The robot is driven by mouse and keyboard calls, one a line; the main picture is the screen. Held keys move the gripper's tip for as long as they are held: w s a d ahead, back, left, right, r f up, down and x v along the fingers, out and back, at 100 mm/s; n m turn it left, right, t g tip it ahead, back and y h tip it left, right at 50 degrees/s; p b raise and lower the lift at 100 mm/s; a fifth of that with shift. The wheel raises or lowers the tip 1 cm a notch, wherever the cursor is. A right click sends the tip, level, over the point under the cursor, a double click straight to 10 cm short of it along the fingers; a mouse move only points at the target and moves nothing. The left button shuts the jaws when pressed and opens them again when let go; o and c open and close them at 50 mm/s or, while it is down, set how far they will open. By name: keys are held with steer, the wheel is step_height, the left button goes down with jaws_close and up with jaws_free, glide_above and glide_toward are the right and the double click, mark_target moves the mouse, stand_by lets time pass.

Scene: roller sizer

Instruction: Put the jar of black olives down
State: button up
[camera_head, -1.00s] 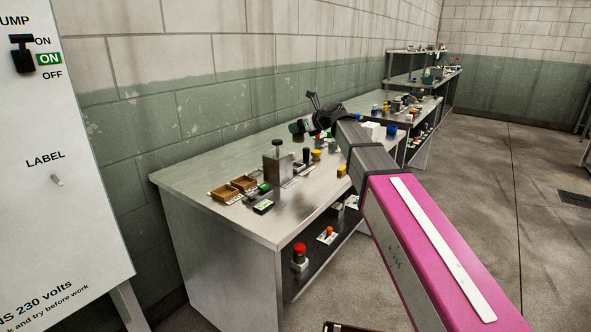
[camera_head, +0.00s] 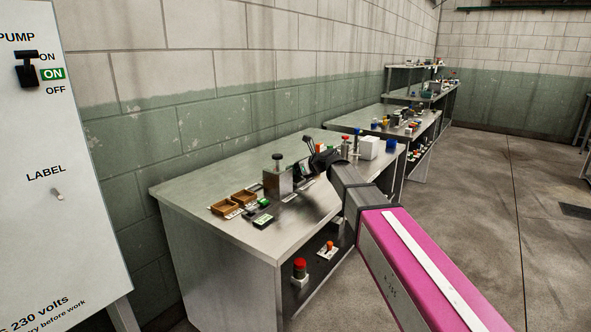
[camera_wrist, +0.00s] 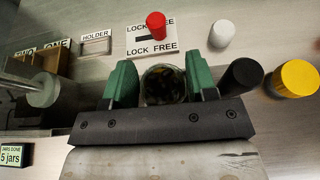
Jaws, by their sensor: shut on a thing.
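The jar of black olives (camera_wrist: 163,85) is between the two green fingers of my gripper (camera_wrist: 160,74) in the wrist view, seen from its top end with dark contents. My gripper is shut on it. In the head view my gripper (camera_head: 308,168) is low over the near steel bench (camera_head: 215,180), just right of the metal block with a knob on top. The arm hides most of the jar there. I cannot tell whether the jar's base touches the bench.
In the wrist view a red knob (camera_wrist: 156,24) on the LOCK FREE plate and a white knob (camera_wrist: 222,33) lie beyond the jar. Black (camera_wrist: 240,76) and yellow (camera_wrist: 297,78) knobs stand close right. The round-topped post (camera_wrist: 42,90) and wooden trays (camera_head: 232,202) are left.

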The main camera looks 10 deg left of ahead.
steer(key=shift+f, duration=0.15)
steer(key=o, duration=1)
steer(key=shift+s+d+r, duration=0.15)
steer(key=shift+d+r, duration=0.05)
steer(key=shift+r, duration=0.05)
steer(key=v, duration=1.1)
steer(key=shift+s+d, duration=0.1)
steer(key=shift+d, duration=0.15)
